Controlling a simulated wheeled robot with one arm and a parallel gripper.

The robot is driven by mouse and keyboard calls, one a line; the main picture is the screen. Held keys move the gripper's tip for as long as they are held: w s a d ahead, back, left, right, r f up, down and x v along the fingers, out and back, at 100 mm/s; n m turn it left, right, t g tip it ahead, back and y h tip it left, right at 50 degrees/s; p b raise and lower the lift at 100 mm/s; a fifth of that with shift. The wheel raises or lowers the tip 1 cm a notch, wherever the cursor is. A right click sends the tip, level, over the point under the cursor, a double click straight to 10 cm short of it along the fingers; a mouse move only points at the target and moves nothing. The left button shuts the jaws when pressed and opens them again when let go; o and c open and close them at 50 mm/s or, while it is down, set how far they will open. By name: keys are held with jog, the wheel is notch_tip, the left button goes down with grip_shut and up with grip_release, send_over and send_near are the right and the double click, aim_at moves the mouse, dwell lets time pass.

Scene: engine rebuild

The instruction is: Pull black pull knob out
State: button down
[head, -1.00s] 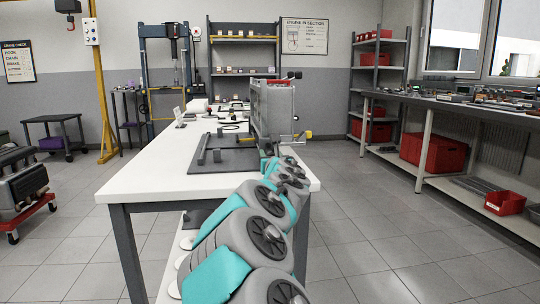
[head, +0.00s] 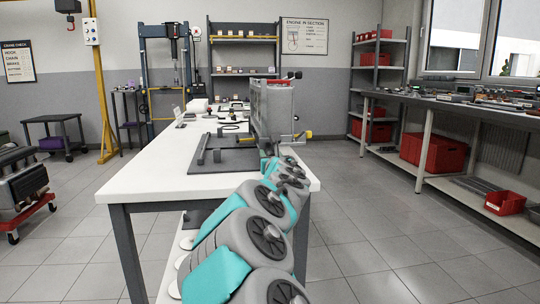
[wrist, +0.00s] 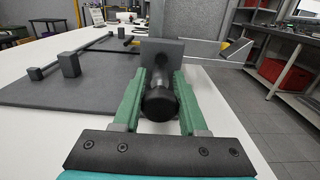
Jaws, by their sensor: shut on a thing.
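The black pull knob (wrist: 158,103) shows in the wrist view, in front of a dark square plate (wrist: 160,50) on the grey machine (head: 273,108). My gripper (wrist: 158,92) has its two green fingers on either side of the knob and is shut on it. In the head view my arm reaches to the near end of the machine, and the knob and fingertips are hidden or too small to tell there.
The machine stands on a white table (head: 150,180) with a dark mat (wrist: 75,85). A yellow-ended lever (wrist: 225,47) sticks out to the right of the plate. Red bins (head: 433,153) sit under the right bench. The floor to the right is clear.

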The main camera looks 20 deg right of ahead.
jog(key=shift+s, duration=0.1)
jog(key=shift+s+a+b, duration=0.2)
jog(key=shift+s+b, duration=0.1)
jog(key=shift+s, duration=0.55)
jog(key=shift+c, duration=2.4)
grip_release()
jog(key=shift+a, duration=0.1)
jog(key=shift+s, duration=0.15)
jog(key=shift+b+v, duration=0.3)
jog(key=shift+v, duration=3.5)
